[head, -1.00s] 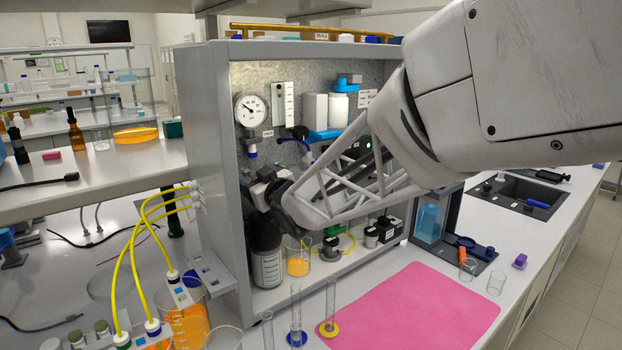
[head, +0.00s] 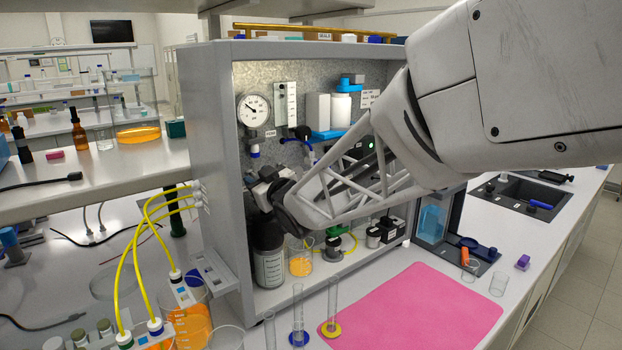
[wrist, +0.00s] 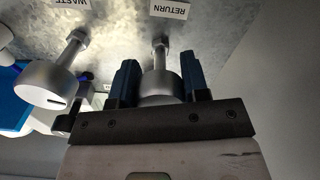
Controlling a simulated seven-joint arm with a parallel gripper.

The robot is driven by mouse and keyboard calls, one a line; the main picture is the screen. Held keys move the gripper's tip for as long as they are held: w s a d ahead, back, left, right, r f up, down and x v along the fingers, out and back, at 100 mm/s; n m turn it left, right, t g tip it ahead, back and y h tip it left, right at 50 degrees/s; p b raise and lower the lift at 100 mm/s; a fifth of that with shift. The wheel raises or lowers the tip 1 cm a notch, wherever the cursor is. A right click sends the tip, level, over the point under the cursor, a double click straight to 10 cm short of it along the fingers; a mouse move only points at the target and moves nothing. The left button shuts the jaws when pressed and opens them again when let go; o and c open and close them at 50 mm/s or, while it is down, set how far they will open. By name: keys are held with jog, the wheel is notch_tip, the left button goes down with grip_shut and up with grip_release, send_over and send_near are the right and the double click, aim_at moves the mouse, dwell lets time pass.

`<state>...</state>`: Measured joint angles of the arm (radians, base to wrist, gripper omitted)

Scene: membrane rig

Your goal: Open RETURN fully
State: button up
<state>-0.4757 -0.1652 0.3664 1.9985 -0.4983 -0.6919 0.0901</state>
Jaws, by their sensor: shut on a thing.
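In the wrist view the RETURN label (wrist: 169,9) is upside down on the metal back panel. Below it the RETURN knob (wrist: 160,88), a grey round knob on a short stem, sits between the two blue fingers. My gripper (wrist: 159,76) is shut on this knob, one finger on each side. The lower part of the knob is hidden behind the gripper body, so its turn position cannot be told. In the head view my gripper (head: 266,188) is inside the cabinet by the left wall, and my arm hides much of the panel.
A second grey knob (wrist: 47,84), marked WASTE (wrist: 72,4), is close left in the wrist view. The cabinet's side wall (head: 215,150) is near the gripper.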

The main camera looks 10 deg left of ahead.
jog(key=n, duration=2.3)
jog(key=shift+n, duration=0.3)
dwell(0.3)
jog(key=o, duration=0.9)
jog(key=shift+o, duration=0.2)
jog(key=shift+s+d, duration=0.1)
